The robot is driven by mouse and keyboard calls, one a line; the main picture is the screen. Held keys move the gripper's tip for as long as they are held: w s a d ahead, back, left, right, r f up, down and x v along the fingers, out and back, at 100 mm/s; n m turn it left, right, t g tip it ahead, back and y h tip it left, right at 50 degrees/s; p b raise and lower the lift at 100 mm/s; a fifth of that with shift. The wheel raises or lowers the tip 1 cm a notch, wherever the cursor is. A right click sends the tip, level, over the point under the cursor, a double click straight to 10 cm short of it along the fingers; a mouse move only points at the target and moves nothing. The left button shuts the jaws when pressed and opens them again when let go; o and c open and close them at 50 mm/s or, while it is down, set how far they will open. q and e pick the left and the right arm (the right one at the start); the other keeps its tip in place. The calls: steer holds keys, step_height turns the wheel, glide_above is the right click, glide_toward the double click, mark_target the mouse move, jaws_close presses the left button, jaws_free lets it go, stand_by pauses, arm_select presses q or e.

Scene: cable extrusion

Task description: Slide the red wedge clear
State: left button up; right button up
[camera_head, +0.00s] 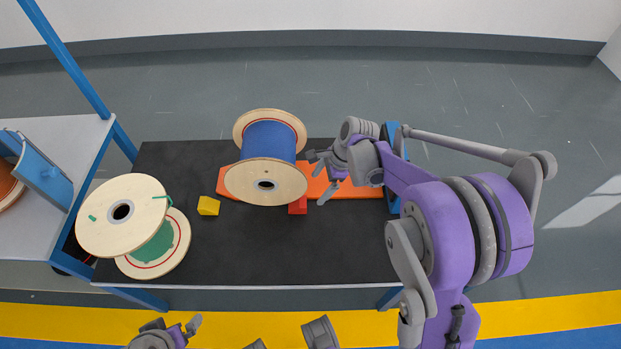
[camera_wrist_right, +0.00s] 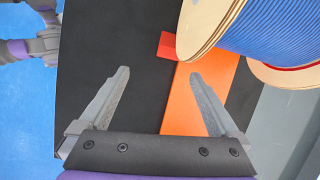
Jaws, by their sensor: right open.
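The red wedge (camera_head: 298,206) sits on the black table top at the near right side of the blue cable spool (camera_head: 268,150), against its front flange. In the right wrist view the wedge (camera_wrist_right: 168,45) shows as a small red block beside the spool's flange, partly hidden by it. My right gripper (camera_head: 319,178) is open and empty, just right of the spool and wedge. In its wrist view the open fingers (camera_wrist_right: 160,74) point toward the wedge, which lies beyond the tips. Part of my left gripper (camera_head: 178,333) shows at the bottom edge, away from the table; its jaws are unclear.
An orange board (camera_head: 345,188) lies under the blue spool and extends right. A yellow wedge (camera_head: 208,205) sits left of the spool. A green cable spool (camera_head: 155,245) stands at the table's left end. Bare black table top (camera_head: 250,250) lies in front.

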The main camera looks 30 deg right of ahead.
mark_target(305, 202)
arm_select(q)
steer(key=shift+b+x, duration=0.3)
steer(key=shift+x, duration=0.55)
arm_select(e)
steer(key=w+f+m, duration=0.1)
steer(key=w+d+f, duration=0.1)
steer(key=f, duration=0.1)
steer(key=shift+w+d+m+y, duration=0.1)
steer(key=shift+d+m+y, duration=0.05)
steer(key=shift+m+y, duration=0.2)
steer(key=shift+f, duration=0.1)
steer(key=b+x, duration=0.2)
steer(key=x, duration=0.8)
steer(key=shift+f+b, duration=0.3)
steer(key=shift+b, duration=0.05)
arm_select(q)
steer(key=x, duration=0.3)
steer(key=shift+s+f, duration=0.25)
steer(key=shift+s, duration=0.05)
